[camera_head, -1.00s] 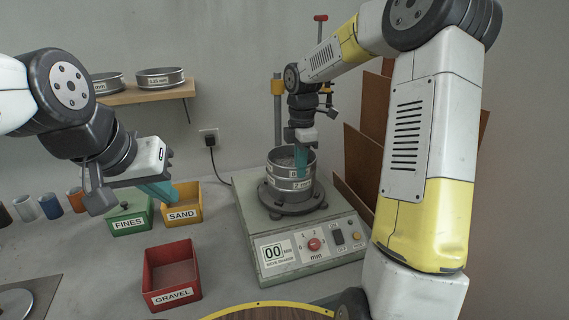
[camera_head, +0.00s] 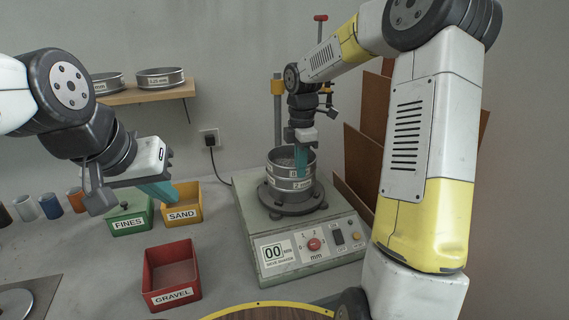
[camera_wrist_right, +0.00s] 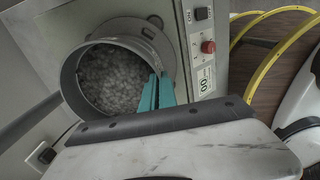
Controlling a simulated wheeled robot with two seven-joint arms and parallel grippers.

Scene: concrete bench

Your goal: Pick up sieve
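The sieve (camera_head: 279,162) is a round metal ring with a white label, on top of a stack on the sieve shaker (camera_head: 262,232). In the right wrist view the sieve (camera_wrist_right: 72,75) holds pale gravel-like grains. My right gripper (camera_head: 301,162) is at its rim with teal fingers pointing down. In the wrist view the fingers (camera_wrist_right: 157,93) are close together with the rim between them, one inside and one outside. My left gripper (camera_head: 160,192) hangs near the sand and fines bins, apart from the sieve; its finger gap is hidden.
Red GRAVEL (camera_head: 172,292), yellow SAND (camera_head: 184,214) and green FINES (camera_head: 130,226) bins stand left of the shaker. Other sieves (camera_head: 160,77) sit on a wall shelf (camera_head: 150,94). A shaker post (camera_head: 278,110) rises behind the stack. Brown boards (camera_head: 362,160) lean at right.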

